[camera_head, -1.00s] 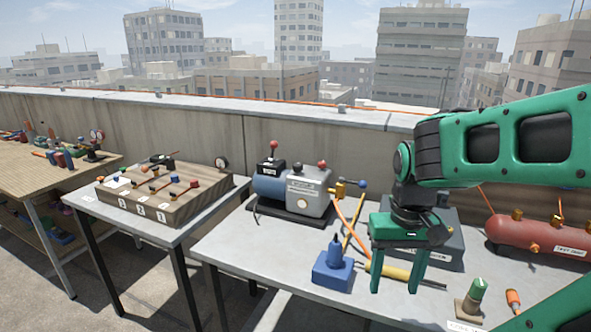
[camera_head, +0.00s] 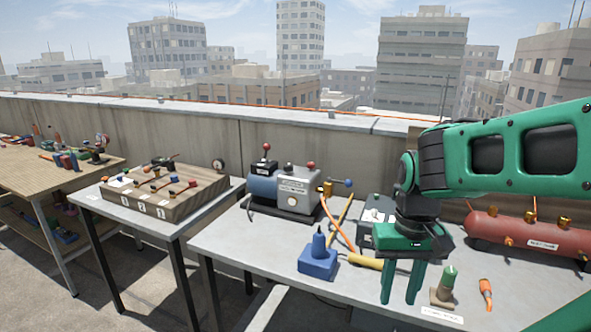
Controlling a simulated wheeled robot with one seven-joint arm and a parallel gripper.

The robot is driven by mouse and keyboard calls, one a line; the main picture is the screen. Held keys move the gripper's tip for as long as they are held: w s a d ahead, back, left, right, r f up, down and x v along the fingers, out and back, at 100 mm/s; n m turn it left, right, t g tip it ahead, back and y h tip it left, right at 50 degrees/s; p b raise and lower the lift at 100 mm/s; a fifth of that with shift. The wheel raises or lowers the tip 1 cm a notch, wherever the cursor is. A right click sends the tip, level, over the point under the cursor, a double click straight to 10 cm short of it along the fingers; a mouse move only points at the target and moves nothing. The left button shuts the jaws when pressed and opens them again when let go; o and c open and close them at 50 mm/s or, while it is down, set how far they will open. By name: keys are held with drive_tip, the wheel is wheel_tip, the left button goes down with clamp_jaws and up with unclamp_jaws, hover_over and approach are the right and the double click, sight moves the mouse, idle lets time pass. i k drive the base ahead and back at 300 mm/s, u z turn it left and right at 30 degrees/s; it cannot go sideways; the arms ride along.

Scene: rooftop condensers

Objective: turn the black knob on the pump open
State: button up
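The pump (camera_head: 293,190), a grey housing with a blue cylinder, stands on a dark base at the back left of the grey table. It has a red-topped lever on a black block (camera_head: 264,167), a small red knob on top and a brass fitting with a blue-ended handle on its right. A small round part on its front face is too small to tell as the black knob. My gripper (camera_head: 403,284) points down over the table, right of the pump and nearer to me, clear of it. Its green fingers are apart with nothing between them.
A blue bottle-like tool (camera_head: 318,262), an orange hose and a yellow cylinder (camera_head: 364,262) lie between pump and gripper. A dark box (camera_head: 376,222) stands behind the gripper. A red tank (camera_head: 520,232), a green-capped item (camera_head: 446,285) and an orange tool (camera_head: 486,293) are to the right.

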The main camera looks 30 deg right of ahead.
sight(287, 167)
drive_tip(key=k, duration=1)
drive_tip(key=u, duration=0.5)
drive_tip(key=i, duration=2.15)
drive_tip(key=z, duration=0.6)
